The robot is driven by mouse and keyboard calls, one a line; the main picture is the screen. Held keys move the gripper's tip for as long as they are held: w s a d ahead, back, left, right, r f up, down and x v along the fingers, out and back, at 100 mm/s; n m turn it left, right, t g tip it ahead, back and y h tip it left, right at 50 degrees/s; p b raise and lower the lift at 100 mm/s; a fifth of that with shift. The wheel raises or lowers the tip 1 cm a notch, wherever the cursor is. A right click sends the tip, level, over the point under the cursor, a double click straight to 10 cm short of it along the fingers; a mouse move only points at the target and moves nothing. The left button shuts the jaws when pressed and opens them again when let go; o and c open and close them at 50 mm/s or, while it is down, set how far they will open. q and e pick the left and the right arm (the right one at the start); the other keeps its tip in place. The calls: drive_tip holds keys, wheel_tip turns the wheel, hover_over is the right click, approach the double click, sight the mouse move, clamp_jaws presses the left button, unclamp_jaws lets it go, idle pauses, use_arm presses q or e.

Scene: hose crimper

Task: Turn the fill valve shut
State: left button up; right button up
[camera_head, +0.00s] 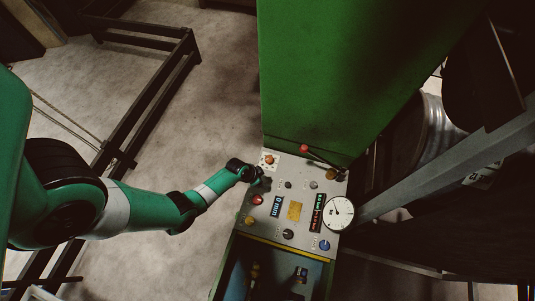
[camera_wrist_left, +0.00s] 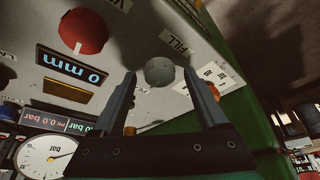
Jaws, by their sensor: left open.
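The fill valve is a grey round knob (camera_wrist_left: 159,71) beside the FILL label on the sloped grey panel (camera_head: 262,225). In the left wrist view it appears between the two fingertips of my left gripper (camera_wrist_left: 160,78). The fingers are open, one on each side of the knob. I cannot tell whether either finger touches it. In the head view my left gripper (camera_head: 260,180) is at the panel's upper left edge, and the knob is hidden or too small to make out there. My right gripper is not in view.
A white plate with an orange knob (camera_head: 269,159) is just above the gripper.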

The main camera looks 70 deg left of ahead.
use_arm(q)
clamp_jaws()
idle(0.4)
